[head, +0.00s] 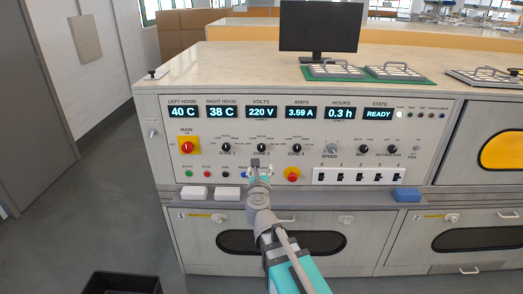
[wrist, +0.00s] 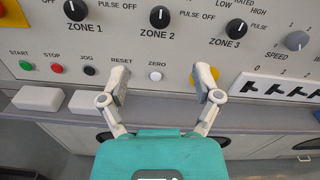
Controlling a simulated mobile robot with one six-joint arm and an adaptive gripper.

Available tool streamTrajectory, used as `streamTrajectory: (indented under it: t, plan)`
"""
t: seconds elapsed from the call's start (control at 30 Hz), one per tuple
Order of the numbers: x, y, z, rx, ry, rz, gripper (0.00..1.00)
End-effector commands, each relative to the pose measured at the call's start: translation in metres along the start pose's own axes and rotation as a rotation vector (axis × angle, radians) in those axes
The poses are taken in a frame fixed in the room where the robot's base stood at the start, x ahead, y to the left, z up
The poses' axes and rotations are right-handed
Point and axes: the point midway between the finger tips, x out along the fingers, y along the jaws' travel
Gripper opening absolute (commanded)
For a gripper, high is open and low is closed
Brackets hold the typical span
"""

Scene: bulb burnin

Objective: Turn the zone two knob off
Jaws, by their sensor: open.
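The zone two knob (wrist: 159,17) is a round black dial with a white pointer mark, above the ZONE 2 label in the wrist view. Its pointer looks roughly upward, and the OFF label is to its left. The same knob shows in the head view (head: 262,147) on the panel's middle row. My gripper (wrist: 161,82) is open and empty, its two fingers spread in front of the panel below the knob. In the head view my gripper (head: 261,166) is just under the zone two knob, apart from it.
The similar zone one knob (wrist: 75,10) and zone three knob (wrist: 236,27) flank it. A white ZERO button (wrist: 155,76) shows between my fingers. A red-and-yellow emergency knob (head: 292,174) is close to the right. White blocks (head: 228,193) lie on the ledge below.

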Motion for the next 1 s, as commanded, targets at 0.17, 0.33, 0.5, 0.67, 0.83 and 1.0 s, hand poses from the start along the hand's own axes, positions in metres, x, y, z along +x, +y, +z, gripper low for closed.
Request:
streamTrajectory:
  t: [0.17, 0.33, 0.5, 0.67, 0.83, 1.0]
  plan:
    - [0.015, 0.001, 0.0, -0.001, 0.0, -0.001, 0.82]
    - [0.036, 0.001, 0.0, -0.001, 0.0, 0.001, 0.82]
    - [0.062, 0.001, 0.0, -0.001, 0.0, -0.001, 0.82]
    - [0.087, 0.001, 0.0, -0.001, 0.0, 0.001, 0.82]
    - [0.111, 0.001, 0.0, -0.001, 0.0, 0.0, 0.82]
    - [0.127, 0.0, 0.0, -0.001, 0.0, 0.0, 0.82]
